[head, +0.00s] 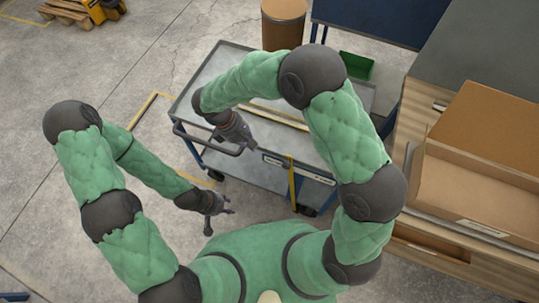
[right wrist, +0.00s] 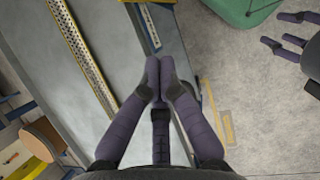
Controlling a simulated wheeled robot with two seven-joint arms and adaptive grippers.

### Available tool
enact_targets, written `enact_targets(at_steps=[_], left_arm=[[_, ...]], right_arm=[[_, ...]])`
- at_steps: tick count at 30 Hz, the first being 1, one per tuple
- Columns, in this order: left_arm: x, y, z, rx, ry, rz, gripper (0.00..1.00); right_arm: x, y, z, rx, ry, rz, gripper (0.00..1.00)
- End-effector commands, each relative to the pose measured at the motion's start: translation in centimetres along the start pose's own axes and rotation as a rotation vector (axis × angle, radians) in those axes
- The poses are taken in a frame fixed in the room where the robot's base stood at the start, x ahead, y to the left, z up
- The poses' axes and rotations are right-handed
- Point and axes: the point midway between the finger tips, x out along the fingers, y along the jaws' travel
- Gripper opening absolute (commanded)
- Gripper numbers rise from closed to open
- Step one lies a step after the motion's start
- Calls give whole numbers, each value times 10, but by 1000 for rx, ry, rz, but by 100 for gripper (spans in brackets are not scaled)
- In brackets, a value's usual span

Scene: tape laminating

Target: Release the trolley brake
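The trolley (head: 205,82) has a grey top and blue frame, with a dark handle (head: 207,146) at its near left end. Dark castors (head: 305,210) show low down; I cannot pick out the brake. My right gripper (head: 246,143) is over the trolley's near edge, beside the handle. In the right wrist view its fingers (right wrist: 159,75) come together with nothing visible between them, over the grey trolley surface (right wrist: 175,40). My left gripper (head: 222,212) is low, left of the trolley, with fingers spread and empty; they also show in the right wrist view (right wrist: 280,32).
A yellow strap (head: 291,185) hangs down the trolley's near side. A long perforated strip (right wrist: 80,50) lies on its top. A brown drum (head: 283,25) and green bin (head: 356,67) stand behind. Cardboard boxes (head: 480,140) fill the right.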

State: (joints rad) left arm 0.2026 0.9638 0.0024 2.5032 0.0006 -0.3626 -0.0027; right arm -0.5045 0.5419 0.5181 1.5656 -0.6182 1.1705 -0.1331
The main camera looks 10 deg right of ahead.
Motion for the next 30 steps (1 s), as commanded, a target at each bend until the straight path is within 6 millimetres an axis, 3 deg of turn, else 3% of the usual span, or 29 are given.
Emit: enact_targets(at_steps=[9,14,30], left_arm=[[0,0,0,0,-1,0,40],[3,-1,0,0,0,0,40],[25,-9,-1,0,0,0,40]], right_arm=[[1,0,0,0,0,0,0],[13,0,0,1,-1,-1,0],[107,0,2,2,-1,-3,0]])
